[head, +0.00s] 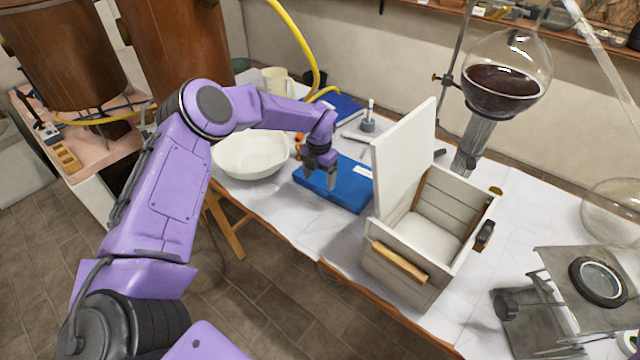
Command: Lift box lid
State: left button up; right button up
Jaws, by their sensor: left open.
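A white wooden box (398,270) stands on the table near its front edge, in the middle right of the head view. Its white lid (403,150) stands raised, close to upright, along the box's left side, and the box's pale inside shows. A wooden handle (399,262) is on the front wall and a dark fitting (484,234) on the right wall. My left gripper (320,181) is open, pointing down over a blue book (345,188), left of the lid and apart from it. My right gripper is not in view.
A white bowl (250,158) sits left of my left gripper. A round flask of dark liquid (502,88) hangs on a stand behind the box. A metal device with a lens (585,285) stands at the right.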

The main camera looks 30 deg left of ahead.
aim_at(320, 194)
pick_arm(q)
jog(key=f, duration=0.3)
jog(key=f+p, duration=0.1)
jog(key=shift+w+d+f, duration=0.15)
jog(key=shift+w+f, duration=0.2)
jog(key=shift+s+f, duration=0.15)
jog(key=shift+f, duration=0.1)
jog(key=shift+c, duration=0.3)
